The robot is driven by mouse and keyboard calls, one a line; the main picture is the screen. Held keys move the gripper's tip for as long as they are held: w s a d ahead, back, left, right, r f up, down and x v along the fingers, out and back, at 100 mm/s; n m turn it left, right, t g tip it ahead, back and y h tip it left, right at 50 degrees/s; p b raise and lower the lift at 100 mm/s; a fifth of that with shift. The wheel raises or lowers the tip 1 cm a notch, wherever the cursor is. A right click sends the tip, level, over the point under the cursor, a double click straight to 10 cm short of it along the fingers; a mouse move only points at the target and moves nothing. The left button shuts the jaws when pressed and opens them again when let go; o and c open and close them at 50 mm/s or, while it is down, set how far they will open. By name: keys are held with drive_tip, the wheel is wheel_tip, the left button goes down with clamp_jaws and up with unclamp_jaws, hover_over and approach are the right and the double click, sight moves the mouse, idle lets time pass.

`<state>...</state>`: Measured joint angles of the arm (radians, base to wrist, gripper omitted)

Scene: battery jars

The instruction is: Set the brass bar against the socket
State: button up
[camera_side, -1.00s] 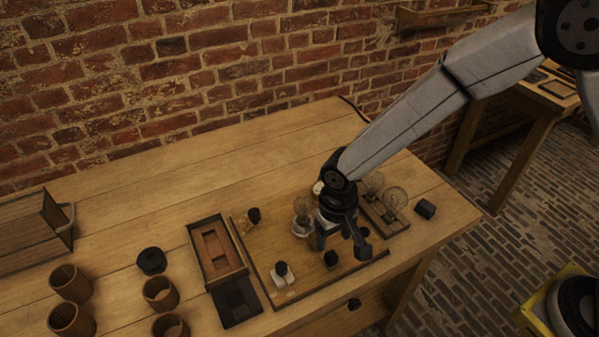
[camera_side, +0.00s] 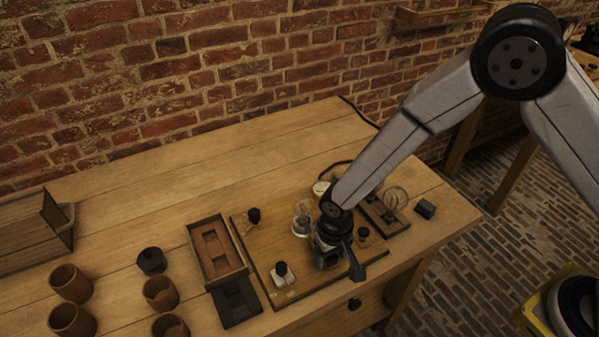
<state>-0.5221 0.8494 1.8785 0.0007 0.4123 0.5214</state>
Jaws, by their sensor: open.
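My gripper (camera_side: 341,266) is open and low over the front right part of the wooden board (camera_side: 265,235). Its fingers point down, and it hides the part of the board under it. A glass bulb stands in a pale round socket (camera_side: 301,231) just left of and behind my gripper. I cannot make out the brass bar; it may be hidden by the gripper or too small to tell. Black knobs stand on the board at its back left (camera_side: 254,215), on a white block at its front left (camera_side: 281,269), and right of my gripper (camera_side: 362,235).
A rack with a clear bulb (camera_side: 394,198) lies behind right, with a black block (camera_side: 425,209) beyond it. A wooden tray (camera_side: 190,243) and several brown jars (camera_side: 160,293) stand left.

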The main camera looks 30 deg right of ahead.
clamp_jaws()
idle(1.4)
